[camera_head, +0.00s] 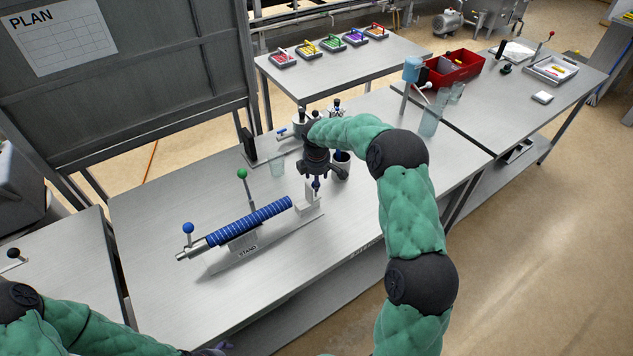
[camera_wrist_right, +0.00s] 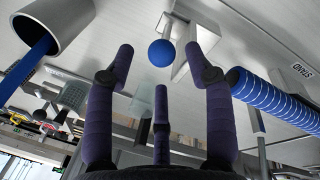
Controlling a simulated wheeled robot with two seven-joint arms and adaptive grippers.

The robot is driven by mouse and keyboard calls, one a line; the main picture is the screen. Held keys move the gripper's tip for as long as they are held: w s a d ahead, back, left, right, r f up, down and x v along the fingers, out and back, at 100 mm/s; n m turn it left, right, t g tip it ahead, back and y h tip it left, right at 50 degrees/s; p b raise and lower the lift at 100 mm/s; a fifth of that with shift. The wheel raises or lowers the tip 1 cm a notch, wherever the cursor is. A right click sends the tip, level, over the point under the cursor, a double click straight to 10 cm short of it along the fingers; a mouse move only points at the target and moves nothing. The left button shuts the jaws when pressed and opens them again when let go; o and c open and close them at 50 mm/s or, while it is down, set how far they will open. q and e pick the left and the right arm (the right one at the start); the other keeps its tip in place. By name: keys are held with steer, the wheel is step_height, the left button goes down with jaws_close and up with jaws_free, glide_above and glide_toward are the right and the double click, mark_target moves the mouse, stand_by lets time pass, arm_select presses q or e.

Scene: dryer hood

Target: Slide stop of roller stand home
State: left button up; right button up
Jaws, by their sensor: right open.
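The roller stand (camera_head: 232,262), marked STAND, lies slanting on the middle table. It carries a blue ribbed roller (camera_head: 250,221), also in the right wrist view (camera_wrist_right: 270,104). The pale block-like stop (camera_head: 311,197) stands beyond the roller's right end, apart from it. A blue ball knob (camera_wrist_right: 161,53) beside the stop shows between the fingertips of my right gripper (camera_wrist_right: 158,66). That gripper (camera_head: 316,182) is open above the stop, and no clear contact shows. My left gripper (camera_head: 207,350) is mostly cut off at the bottom edge.
A grey cup with something blue in it (camera_head: 341,166) stands close to the right gripper. A green-knobbed lever (camera_head: 243,175) rises behind the roller, and a blue-knobbed lever (camera_head: 188,229) at its left end. The table's front is clear.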

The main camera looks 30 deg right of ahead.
steer(key=shift+w+d+f, duration=0.1)
steer(key=shift+w+f, duration=0.1)
steer(key=shift+f, duration=1.05)
jaws_close()
steer(key=shift+s+a+b, duration=0.15)
steer(key=shift+a+b, duration=0.15)
steer(key=shift+a, duration=1)
steer(key=shift+s+a+b, duration=0.1)
steer(key=shift+a+b, duration=0.15)
steer(key=shift+a, duration=1.05)
steer(key=shift+d, duration=0.1)
jaws_free()
